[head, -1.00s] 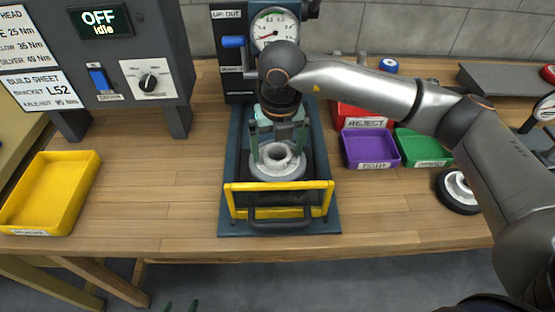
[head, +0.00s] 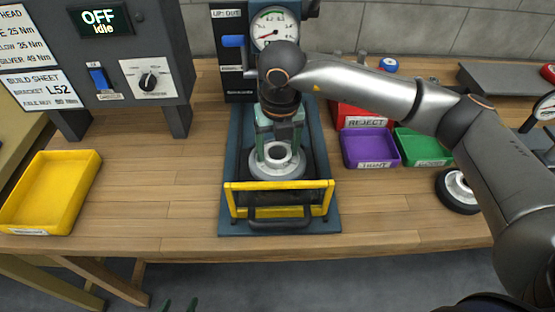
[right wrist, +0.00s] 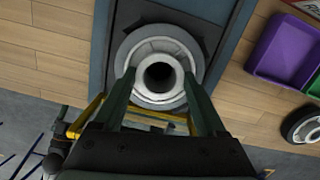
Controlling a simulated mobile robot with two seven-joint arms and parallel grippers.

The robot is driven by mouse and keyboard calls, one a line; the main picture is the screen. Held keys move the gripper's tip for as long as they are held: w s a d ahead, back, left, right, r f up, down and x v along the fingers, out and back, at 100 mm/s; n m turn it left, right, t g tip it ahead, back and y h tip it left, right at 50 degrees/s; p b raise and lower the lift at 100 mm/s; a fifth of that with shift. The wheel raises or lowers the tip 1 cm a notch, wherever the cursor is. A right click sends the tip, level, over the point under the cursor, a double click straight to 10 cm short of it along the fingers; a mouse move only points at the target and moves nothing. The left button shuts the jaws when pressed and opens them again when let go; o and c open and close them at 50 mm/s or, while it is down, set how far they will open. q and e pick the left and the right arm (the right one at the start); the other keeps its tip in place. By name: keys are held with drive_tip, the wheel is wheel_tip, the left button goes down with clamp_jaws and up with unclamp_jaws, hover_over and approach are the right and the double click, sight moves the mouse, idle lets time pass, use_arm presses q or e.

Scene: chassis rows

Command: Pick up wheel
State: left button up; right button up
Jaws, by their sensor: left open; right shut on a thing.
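A wheel with a light grey hub and grey tyre (head: 277,171) lies flat in the dark blue press fixture (head: 232,190), behind its yellow guard bar. My right gripper (head: 278,155) reaches down over it from above and is shut on its raised central hub. In the right wrist view the two fingers (right wrist: 160,80) press on either side of the hub of the wheel (right wrist: 158,100). The wheel appears to still rest in the fixture. My left gripper (head: 180,304) shows only its fingertips at the bottom edge, empty and apart, below the table's front edge.
A yellow tray (head: 85,165) stands at the left. Red (head: 362,122), purple (head: 370,163) and green (head: 425,161) bins stand right of the fixture. Another wheel (head: 459,190) lies at the right beside my arm. A gauge (head: 274,28) stands behind.

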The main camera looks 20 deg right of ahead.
clamp_jaws()
drive_tip(key=shift+r, duration=0.1)
wheel_tip(320, 180, up, 10)
idle(0.4)
drive_tip(key=shift+r, duration=0.1)
wheel_tip(320, 180, up, 3)
drive_tip(key=shift+f+p, duration=0.15)
drive_tip(key=shift+p, duration=0.65)
